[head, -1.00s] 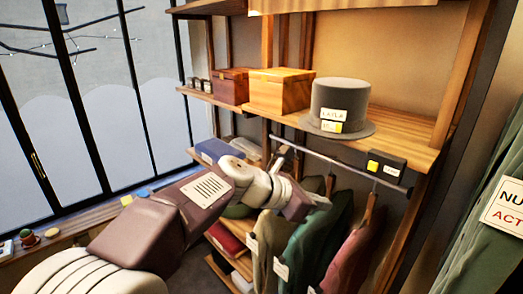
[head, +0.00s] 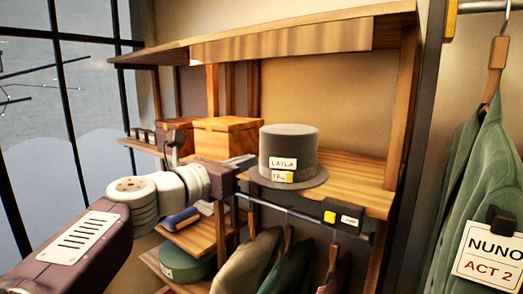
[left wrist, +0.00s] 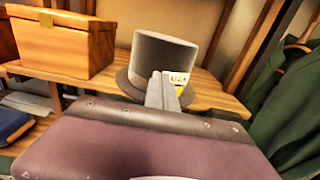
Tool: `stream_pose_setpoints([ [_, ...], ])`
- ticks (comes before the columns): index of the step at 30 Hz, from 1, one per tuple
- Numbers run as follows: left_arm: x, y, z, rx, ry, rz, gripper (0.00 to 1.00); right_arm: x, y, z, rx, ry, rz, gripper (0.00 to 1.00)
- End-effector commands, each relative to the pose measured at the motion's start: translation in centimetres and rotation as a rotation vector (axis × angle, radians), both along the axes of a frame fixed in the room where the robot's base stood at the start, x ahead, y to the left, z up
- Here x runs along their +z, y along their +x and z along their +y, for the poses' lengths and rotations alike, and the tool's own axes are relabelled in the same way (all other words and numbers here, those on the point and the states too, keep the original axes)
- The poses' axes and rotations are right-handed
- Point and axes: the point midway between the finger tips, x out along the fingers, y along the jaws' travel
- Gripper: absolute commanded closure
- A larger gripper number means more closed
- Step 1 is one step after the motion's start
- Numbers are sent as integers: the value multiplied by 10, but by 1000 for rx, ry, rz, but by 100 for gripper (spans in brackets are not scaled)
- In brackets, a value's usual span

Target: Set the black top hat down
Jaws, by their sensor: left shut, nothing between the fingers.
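The top hat (head: 288,150), dark grey to black with a LAYLA label and a yellow-marked tag, stands upright, brim down, on the wooden shelf (head: 350,180). My left gripper (head: 246,162) is shut and empty, its tips close to the left side of the hat's brim. In the left wrist view its closed fingers (left wrist: 162,90) overlap the front of the hat (left wrist: 158,58). I cannot tell whether they touch it. My right gripper is not in view.
An orange wooden box (head: 226,138) and a darker box (head: 174,137) stand left of the hat. A rail (head: 300,215) with hanging clothes runs below the shelf edge. A small black tag block (head: 343,215) sits at the rail. The shelf right of the hat is bare.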

Motion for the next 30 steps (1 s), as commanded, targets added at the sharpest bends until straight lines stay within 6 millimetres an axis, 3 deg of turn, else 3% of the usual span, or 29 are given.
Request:
stream_pose_setpoints([
  [9, 2, 43, -31, -1, 1, 0, 100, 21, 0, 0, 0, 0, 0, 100],
  [23, 0, 50, -36, 0, 1, -1, 100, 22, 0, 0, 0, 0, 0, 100],
  [30, 2, 83, -60, -2, 0, 2, 100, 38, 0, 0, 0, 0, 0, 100],
])
